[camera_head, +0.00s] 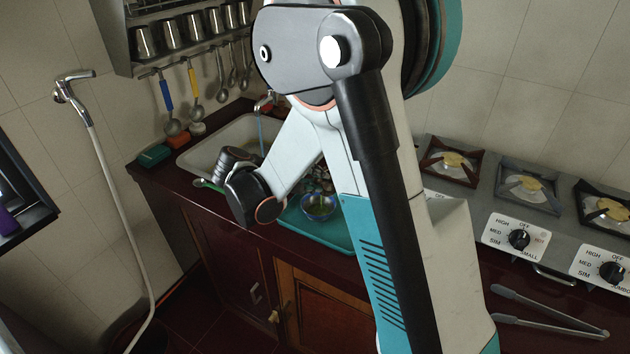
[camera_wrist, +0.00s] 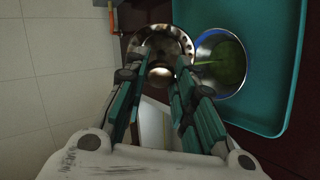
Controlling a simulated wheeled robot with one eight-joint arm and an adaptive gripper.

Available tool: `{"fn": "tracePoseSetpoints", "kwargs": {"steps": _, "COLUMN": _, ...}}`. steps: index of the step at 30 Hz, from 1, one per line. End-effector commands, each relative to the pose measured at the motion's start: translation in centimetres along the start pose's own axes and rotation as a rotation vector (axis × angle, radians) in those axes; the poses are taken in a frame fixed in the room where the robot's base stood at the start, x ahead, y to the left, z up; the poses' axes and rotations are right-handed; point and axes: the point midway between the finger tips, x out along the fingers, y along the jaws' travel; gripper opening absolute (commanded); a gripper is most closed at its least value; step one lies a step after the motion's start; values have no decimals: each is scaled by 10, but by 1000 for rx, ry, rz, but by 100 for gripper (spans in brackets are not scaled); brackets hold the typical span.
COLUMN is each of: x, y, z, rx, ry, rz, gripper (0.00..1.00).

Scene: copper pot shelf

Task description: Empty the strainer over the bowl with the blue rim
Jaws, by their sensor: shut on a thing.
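My gripper (camera_wrist: 161,62) has its two fingers around a round, shiny metal piece with a speckled rim, which looks like the strainer (camera_wrist: 160,38). Its contents are not clear. A bowl (camera_wrist: 207,44) with green stuff in it lies just right of the strainer in the wrist view. In the head view the bowl with the blue rim (camera_head: 319,205) stands right of my wrist, partly near my arm. The fingers are mostly hidden in that view.
The bowl stands on a teal tray (camera_head: 327,234) at the counter's front edge. The sink (camera_head: 222,143) is behind to the left. A stove (camera_head: 515,205) and tongs (camera_head: 550,314) are at the right. Utensils hang on the back wall.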

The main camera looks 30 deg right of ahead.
Motion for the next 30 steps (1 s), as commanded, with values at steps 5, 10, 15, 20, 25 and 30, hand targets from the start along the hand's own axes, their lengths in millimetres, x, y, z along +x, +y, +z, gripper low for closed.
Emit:
{"fn": "tracePoseSetpoints", "kwargs": {"steps": 5, "x": -2, "y": -6, "z": -1, "rx": -7, "ry": 2, "rz": 55, "gripper": 0}}
{"fn": "tracePoseSetpoints", "kwargs": {"steps": 10, "x": -2, "y": -7, "z": -1, "rx": -12, "ry": 1, "rz": 92, "gripper": 0}}
{"fn": "tracePoseSetpoints", "kwargs": {"steps": 15, "x": -3, "y": -10, "z": -1, "rx": -16, "ry": 2, "rz": 129, "gripper": 0}}
{"fn": "tracePoseSetpoints", "kwargs": {"steps": 20, "x": -3, "y": -12, "z": -1, "rx": -20, "ry": 1, "rz": 163, "gripper": 0}}
{"fn": "tracePoseSetpoints", "kwargs": {"steps": 25, "x": -3, "y": -14, "z": -1, "rx": -24, "ry": 1, "rz": 199, "gripper": 0}}
{"fn": "tracePoseSetpoints", "kwargs": {"steps": 30, "x": -4, "y": -16, "z": -1, "rx": -29, "ry": 2, "rz": 234, "gripper": 0}}
